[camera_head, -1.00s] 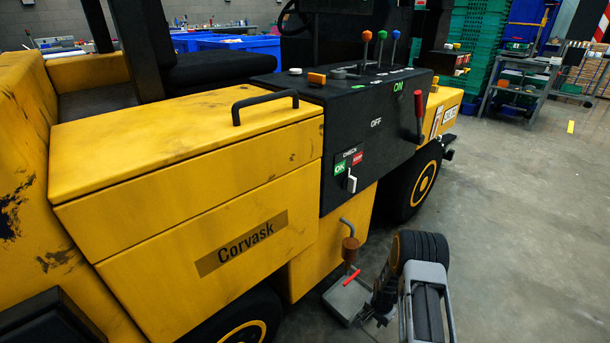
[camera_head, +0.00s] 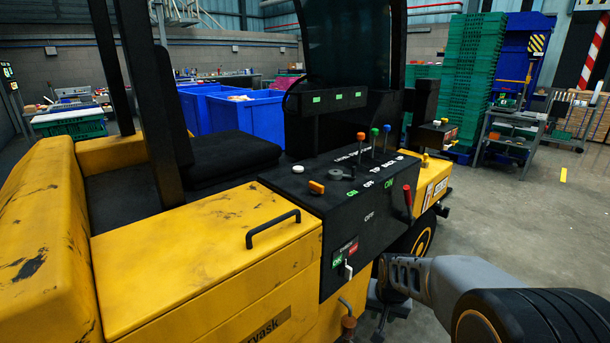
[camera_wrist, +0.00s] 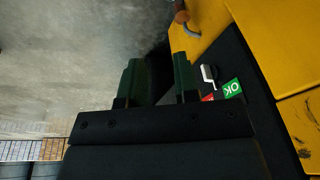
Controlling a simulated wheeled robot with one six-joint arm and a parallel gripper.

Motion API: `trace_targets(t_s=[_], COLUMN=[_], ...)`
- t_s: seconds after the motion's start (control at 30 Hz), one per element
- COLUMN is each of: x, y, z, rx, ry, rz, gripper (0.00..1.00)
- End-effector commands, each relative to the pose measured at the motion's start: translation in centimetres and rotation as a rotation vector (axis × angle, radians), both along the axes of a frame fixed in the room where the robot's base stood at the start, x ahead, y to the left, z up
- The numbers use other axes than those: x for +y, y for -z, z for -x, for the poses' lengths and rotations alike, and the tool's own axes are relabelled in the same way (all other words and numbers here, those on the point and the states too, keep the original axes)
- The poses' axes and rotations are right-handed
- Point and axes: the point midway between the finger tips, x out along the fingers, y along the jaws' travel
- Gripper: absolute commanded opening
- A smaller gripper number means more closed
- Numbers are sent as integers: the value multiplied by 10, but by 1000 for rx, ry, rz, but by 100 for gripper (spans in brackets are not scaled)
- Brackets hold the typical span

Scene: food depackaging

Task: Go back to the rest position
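My gripper (camera_wrist: 160,80) shows two green fingers with a clear gap between them in the wrist view. It is open and nothing is held. In the head view my arm comes in from the lower right, and the gripper end hangs beside the yellow vehicle's black control panel (camera_head: 345,225), partly hidden by my wrist. The white switch (camera_head: 348,270), with green and red labels, is on the panel's lower side. In the wrist view the white switch (camera_wrist: 209,74) lies right of the fingers, apart from them.
The yellow vehicle (camera_head: 200,260) fills the left and middle. Its panel carries a red lever (camera_head: 407,197) and several knobbed levers. A brown-handled crank (camera_head: 348,323) is low by its side. Blue bins (camera_head: 245,112) and green crates (camera_head: 470,80) stand behind.

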Motion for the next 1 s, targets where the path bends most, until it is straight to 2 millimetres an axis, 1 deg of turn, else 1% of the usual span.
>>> trace_targets(t_s=[0.03,0.07,0.1,0.2,0.3,0.33,0.43,0.57,0.7,1.0], x=[6,8,12,19,24,25,28,28,28,28], y=[-58,-76,-99,-146,-180,-188,-207,-220,-223,-222], z=[16,25,37,66,91,98,115,129,135,135], rx=[-24,-33,-43,-65,-85,-89,-102,-112,-115,-116], ry=[-38,-60,-88,-153,-206,-218,-256,-284,-297,-297], rz=[8,12,16,30,41,44,52,58,61,61], gripper=[28,28,28,28,28,28,28,28,28,28])
